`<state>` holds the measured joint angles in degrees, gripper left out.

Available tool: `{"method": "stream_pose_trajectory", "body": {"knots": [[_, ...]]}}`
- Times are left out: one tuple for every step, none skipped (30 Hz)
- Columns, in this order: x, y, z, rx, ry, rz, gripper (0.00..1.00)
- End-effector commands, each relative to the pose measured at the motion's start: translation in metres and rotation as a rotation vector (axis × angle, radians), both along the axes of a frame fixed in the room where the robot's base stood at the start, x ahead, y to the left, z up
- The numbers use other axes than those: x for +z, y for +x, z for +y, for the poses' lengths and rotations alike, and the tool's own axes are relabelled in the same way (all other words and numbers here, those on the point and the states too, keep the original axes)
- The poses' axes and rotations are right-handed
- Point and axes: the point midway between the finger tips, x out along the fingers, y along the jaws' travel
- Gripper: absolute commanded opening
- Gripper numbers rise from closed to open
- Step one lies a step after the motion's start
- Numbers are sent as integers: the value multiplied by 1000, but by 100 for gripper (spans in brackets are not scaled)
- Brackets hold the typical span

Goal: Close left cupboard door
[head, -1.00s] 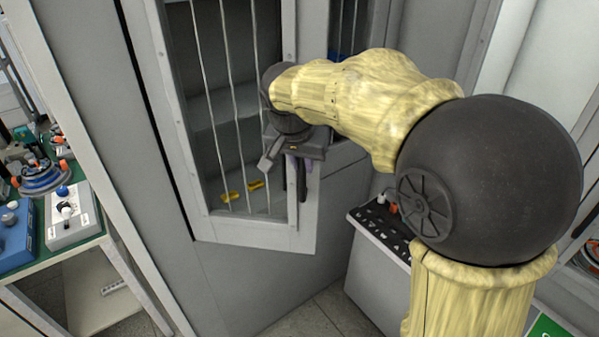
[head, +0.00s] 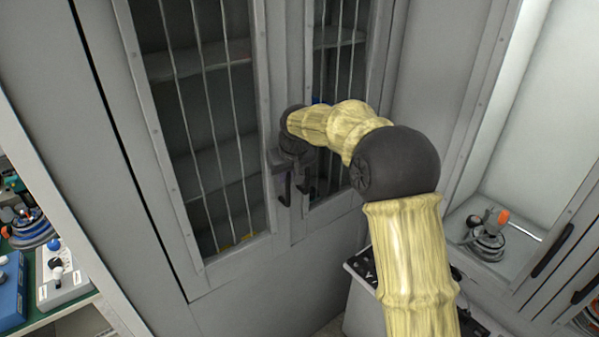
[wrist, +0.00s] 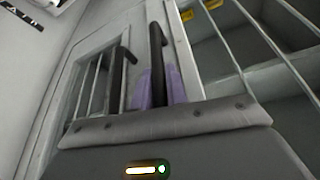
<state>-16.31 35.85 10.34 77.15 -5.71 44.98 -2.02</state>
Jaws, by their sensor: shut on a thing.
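The left cupboard door (head: 234,256) is a grey frame with a dark, barred pane. In the head view it lies flush or nearly flush with the cupboard front; I cannot tell whether a small gap is left. My gripper (head: 289,168) is at its right edge. In the wrist view, the purple fingers of my gripper (wrist: 160,80) are shut on the black door handle (wrist: 157,45), one on each side of it. The right cupboard door (head: 334,205) is beside it and looks closed. Its black handle (wrist: 121,70) stands close to my fingers.
A green-topped workbench (head: 75,307) with a blue box (head: 10,290) and a grey control box (head: 60,277) is at the left. A grey cabinet (head: 362,300) stands low beneath my arm. An open lit compartment (head: 510,240) is at the right.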

Motion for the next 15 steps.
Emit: {"method": "stream_pose_trajectory", "body": {"knots": [[1,4,1,11,-3,3,0],[2,6,2,19,-3,2,0],[1,7,4,28,-4,3,0],[0,8,5,35,-5,3,0],[0,9,6,39,-4,3,0],[0,10,7,44,-5,2,0],[0,11,7,47,-5,2,0],[0,11,8,50,-4,1,0],[0,12,8,52,-4,0,0],[0,12,9,53,-4,-1,0],[0,12,9,53,-4,-1,0],[0,12,9,54,-3,-2,0],[0,12,9,54,-3,-3,0],[0,12,10,54,-2,-2,0],[0,12,10,54,-2,-4,0]]}}
